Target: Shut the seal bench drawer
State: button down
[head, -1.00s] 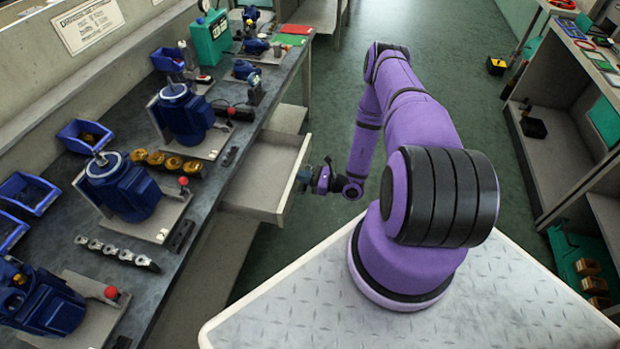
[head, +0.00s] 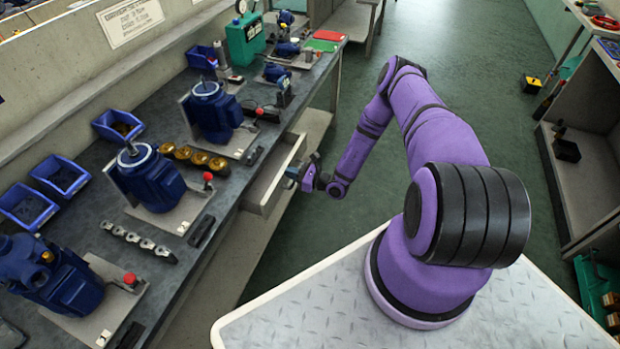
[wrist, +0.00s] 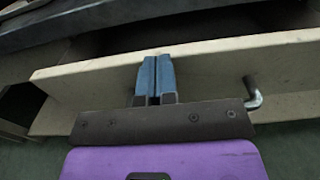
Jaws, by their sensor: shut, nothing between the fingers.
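The seal bench drawer (head: 283,172) is a pale box under the dark workbench, partly pulled out. In the wrist view the drawer's front panel (wrist: 215,62) crosses the picture, with a dark gap behind its top edge and a metal handle (wrist: 252,92) to the right of my fingers. My gripper (wrist: 155,62) is shut and empty, its blue fingertips at the drawer front, apparently against it. In the head view my gripper (head: 291,180) is at the drawer's outer face.
The workbench (head: 217,188) carries blue pumps (head: 152,178), blue bins (head: 62,177) and a green box (head: 245,40). Open green floor (head: 440,80) lies right of the bench. A shelf unit (head: 585,170) stands at the far right.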

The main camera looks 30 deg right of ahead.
aim_at(281, 170)
jog(key=x, duration=0.6)
jog(key=shift+w+a, duration=0.15)
jog(key=shift+w, duration=0.05)
